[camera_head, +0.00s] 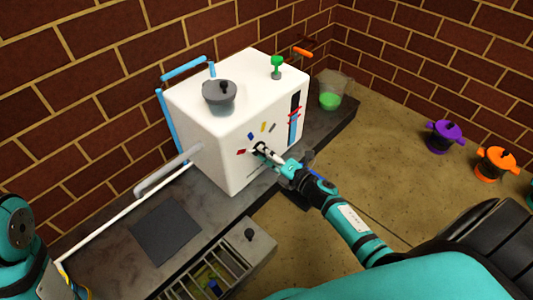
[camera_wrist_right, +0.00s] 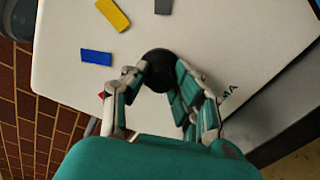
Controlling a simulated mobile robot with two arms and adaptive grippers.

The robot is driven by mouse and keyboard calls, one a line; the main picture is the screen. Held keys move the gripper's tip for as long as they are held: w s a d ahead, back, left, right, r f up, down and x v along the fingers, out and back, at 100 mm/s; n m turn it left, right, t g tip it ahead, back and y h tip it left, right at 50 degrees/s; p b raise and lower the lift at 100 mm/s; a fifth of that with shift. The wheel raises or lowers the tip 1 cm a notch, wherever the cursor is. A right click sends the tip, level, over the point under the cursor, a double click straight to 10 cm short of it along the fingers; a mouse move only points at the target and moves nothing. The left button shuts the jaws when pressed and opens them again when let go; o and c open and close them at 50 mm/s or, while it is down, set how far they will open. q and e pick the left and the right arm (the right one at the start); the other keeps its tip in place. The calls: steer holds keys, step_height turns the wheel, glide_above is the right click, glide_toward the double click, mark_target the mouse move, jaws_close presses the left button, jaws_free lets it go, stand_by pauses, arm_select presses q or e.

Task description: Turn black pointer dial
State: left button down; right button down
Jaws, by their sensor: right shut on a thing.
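The black pointer dial (camera_head: 259,147) is on the front face of the white box-shaped machine (camera_head: 213,146), among small coloured tabs. In the right wrist view the round black dial (camera_wrist_right: 157,58) shows between my fingers. My right gripper (camera_wrist_right: 160,77) is shut on it, with a finger on either side. In the head view my right gripper (camera_head: 269,155) reaches the dial from the lower right. The fingers partly hide the dial, and its pointer direction cannot be read. My left arm shows at the lower left edge, but its gripper is not in view.
A slatted tray (camera_head: 215,270) is in front. Purple (camera_head: 444,136) and orange (camera_head: 496,163) pots stand at right.

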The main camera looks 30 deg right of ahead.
steer(key=c, duration=1)
jaws_free()
steer(key=shift+c, duration=0.2)
steer(key=v, duration=1.2)
